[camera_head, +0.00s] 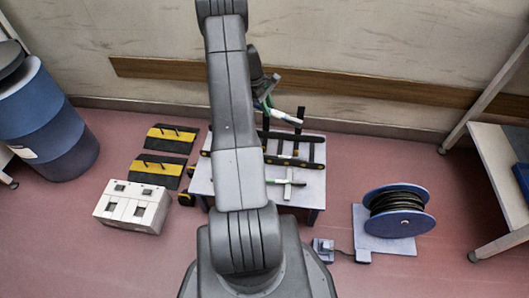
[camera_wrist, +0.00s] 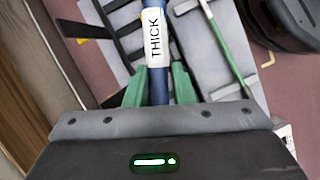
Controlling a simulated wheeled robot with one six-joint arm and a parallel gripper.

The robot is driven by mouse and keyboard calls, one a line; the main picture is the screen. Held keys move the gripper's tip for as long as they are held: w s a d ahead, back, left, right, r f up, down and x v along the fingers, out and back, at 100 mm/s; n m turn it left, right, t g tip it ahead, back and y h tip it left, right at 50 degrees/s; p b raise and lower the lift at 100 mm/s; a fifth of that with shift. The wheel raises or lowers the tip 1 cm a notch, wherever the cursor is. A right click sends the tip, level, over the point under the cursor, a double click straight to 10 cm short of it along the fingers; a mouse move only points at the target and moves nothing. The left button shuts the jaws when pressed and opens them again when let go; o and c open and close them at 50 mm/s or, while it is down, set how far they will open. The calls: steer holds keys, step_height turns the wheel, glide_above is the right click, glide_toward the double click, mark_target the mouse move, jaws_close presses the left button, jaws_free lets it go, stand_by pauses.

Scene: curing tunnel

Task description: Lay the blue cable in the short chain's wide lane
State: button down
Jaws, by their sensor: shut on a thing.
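My gripper (camera_wrist: 157,88) shows in the wrist view with its green fingers shut on a blue cable (camera_wrist: 158,95). The cable carries a white label reading THICK. In the head view my gripper (camera_head: 267,98) is above the back of the low grey table (camera_head: 312,192), and the white label shows beside it. Black chain pieces with crossbars (camera_head: 290,160) lie on the table below. I cannot tell which is the short chain, nor which lane is wide. My arm hides the table's middle-left part.
A green cable (camera_wrist: 229,48) lies on the table in the wrist view. A blue cable reel (camera_head: 398,200) stands right of the table. Yellow-black ramps (camera_head: 163,154), a white box (camera_head: 133,206) and a blue drum (camera_head: 45,125) are at left. The wall has a wooden rail (camera_head: 370,84).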

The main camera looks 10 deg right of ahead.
steer(key=w+d+f+n+b, duration=0.1)
steer(key=f+b, duration=0.2)
steer(key=f, duration=0.3)
steer(key=w+d+f+n+t+b, duration=0.1)
steer(key=d+f+b, duration=0.1)
steer(key=f, duration=0.4)
steer(key=w+d+f+n+b, duration=0.1)
steer(key=f+n+b, duration=0.1)
steer(key=f+b, duration=0.3)
steer(key=shift+d+f+t+h, duration=0.15)
steer(key=shift+d+f, duration=0.05)
steer(key=shift+f, duration=0.25)
steer(key=shift+d+f+t+h, duration=0.15)
steer(key=shift+d+f, duration=0.05)
steer(key=shift+f, duration=0.25)
steer(key=shift+f+b, duration=0.5)
steer(key=shift+f, duration=0.1)
steer(key=c, duration=1.2)
jaws_free()
steer(key=shift+c, duration=0.2)
steer(key=shift+r, duration=0.1)
steer(key=shift+r+p, duration=0.3)
steer(key=p+v, duration=0.3)
steer(key=v, duration=0.9)
steer(key=shift+r+p, duration=0.2)
steer(key=shift+p, duration=0.2)
